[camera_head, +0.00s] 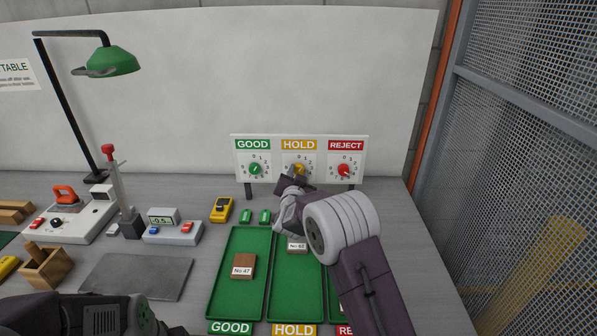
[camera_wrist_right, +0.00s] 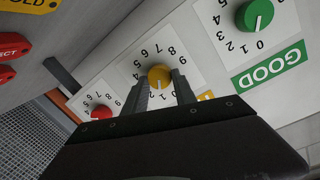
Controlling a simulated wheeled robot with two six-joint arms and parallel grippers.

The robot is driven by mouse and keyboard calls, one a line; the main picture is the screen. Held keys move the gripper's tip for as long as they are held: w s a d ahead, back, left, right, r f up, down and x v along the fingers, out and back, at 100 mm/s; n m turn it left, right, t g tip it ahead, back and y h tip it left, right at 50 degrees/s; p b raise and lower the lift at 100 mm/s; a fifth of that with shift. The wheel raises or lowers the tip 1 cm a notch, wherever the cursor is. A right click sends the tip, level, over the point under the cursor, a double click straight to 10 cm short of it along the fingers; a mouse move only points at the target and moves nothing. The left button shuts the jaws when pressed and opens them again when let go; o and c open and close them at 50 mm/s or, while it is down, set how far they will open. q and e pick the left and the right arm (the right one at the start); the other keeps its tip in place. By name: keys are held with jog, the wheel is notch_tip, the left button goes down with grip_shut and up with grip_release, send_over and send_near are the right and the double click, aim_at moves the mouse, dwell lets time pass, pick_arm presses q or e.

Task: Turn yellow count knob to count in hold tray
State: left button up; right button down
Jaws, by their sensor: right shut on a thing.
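The yellow knob (camera_head: 299,169) sits under the HOLD label on the white count panel (camera_head: 318,138), between the green knob (camera_head: 255,169) and the red knob (camera_head: 344,170). My right gripper (camera_wrist_right: 163,88) is shut on the yellow knob (camera_wrist_right: 159,73), one finger on each side. In the wrist view the knob's pale mark appears to be near 0. The hold tray (camera_head: 283,300) is the middle green tray. A brown board marked No 82 (camera_head: 297,246) lies in it; my right arm hides part of the tray. Only a dark part of my left arm shows at bottom left.
The good tray (camera_head: 226,290) holds a brown board marked No 47 (camera_head: 243,265). The reject tray is mostly behind my right arm. A yellow meter (camera_head: 221,210), a small display unit (camera_head: 172,230) and a green lamp (camera_head: 112,62) stand to the left.

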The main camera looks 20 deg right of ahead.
jog(key=shift+f, duration=0.1)
dwell(0.4)
jog(key=c, duration=1)
grip_release()
jog(key=shift+s+a, duration=0.1)
jog(key=b+v, duration=0.4)
jog(key=v, duration=0.4)
jog(key=shift+s+a, duration=0.15)
jog(key=shift+s, duration=0.25)
